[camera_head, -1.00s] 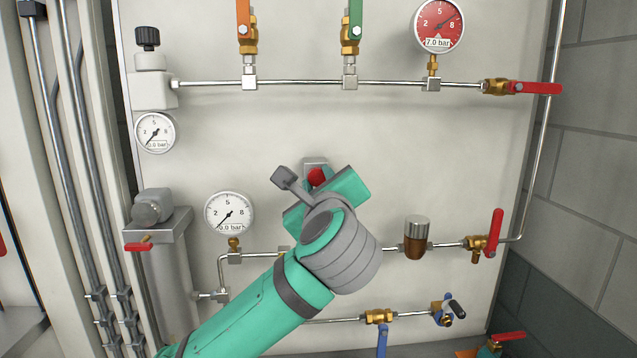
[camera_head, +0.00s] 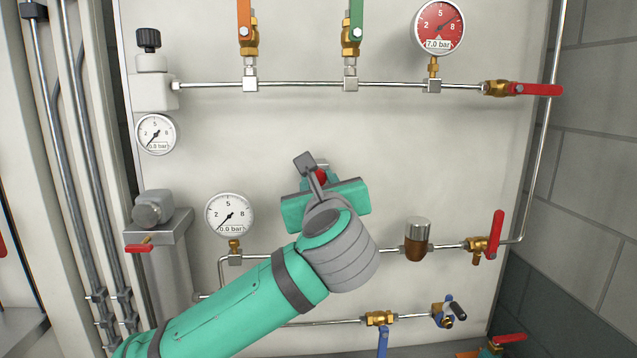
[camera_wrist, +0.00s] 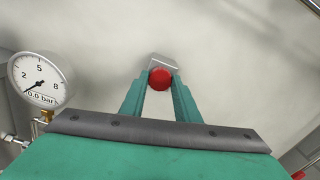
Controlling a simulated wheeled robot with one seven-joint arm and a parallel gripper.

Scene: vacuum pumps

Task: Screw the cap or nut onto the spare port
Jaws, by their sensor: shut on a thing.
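A red cap (camera_wrist: 160,78) sits between the fingertips of my gripper (camera_wrist: 160,87) in the wrist view. My gripper is shut on it. Behind the cap, a grey metal block (camera_wrist: 164,61), which looks like the spare port, stands against the pale panel. In the head view the red cap (camera_head: 321,177) shows only in part, above my green gripper body and beside a grey wrist part. The fingers and the join between cap and port are hidden there, so I cannot tell how far the cap is seated.
A white gauge (camera_head: 230,214) is left of my arm, with a pipe below it. A brown-bowled filter (camera_head: 416,239) and a red-handled valve (camera_head: 494,235) are to the right. An upper pipe (camera_head: 300,84) carries valves and a red gauge (camera_head: 440,26). The panel between is clear.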

